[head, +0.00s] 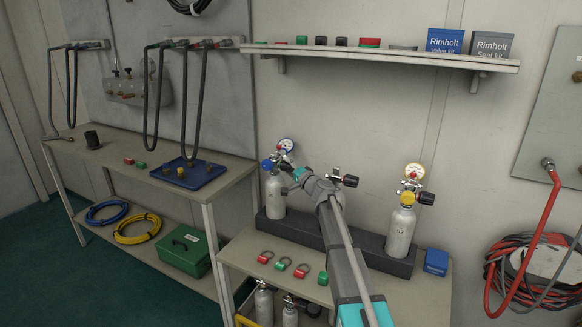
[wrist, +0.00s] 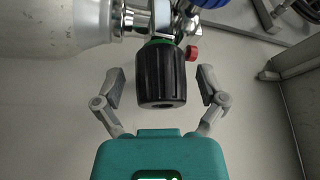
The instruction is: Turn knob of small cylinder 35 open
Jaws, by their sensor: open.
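A small grey cylinder (head: 275,197) stands at the left of the dark rack, with a blue cap and a gauge on top. My gripper (head: 291,170) is at its valve, and my arm hides part of the rack behind it. In the wrist view a ribbed black knob (wrist: 161,76) with a green ring sits between the fingers of my gripper (wrist: 161,85). The fingers are open, one on each side, apart from the knob. The pale cylinder body (wrist: 60,25) is at upper left. No number 35 is readable.
Another small cylinder (head: 401,232) with a yellow cap and a black knob stands at the rack's right end. A further black knob (head: 350,181) shows just right of my arm. Rings and coloured pieces lie on the bench front. A shelf (head: 390,56) hangs above.

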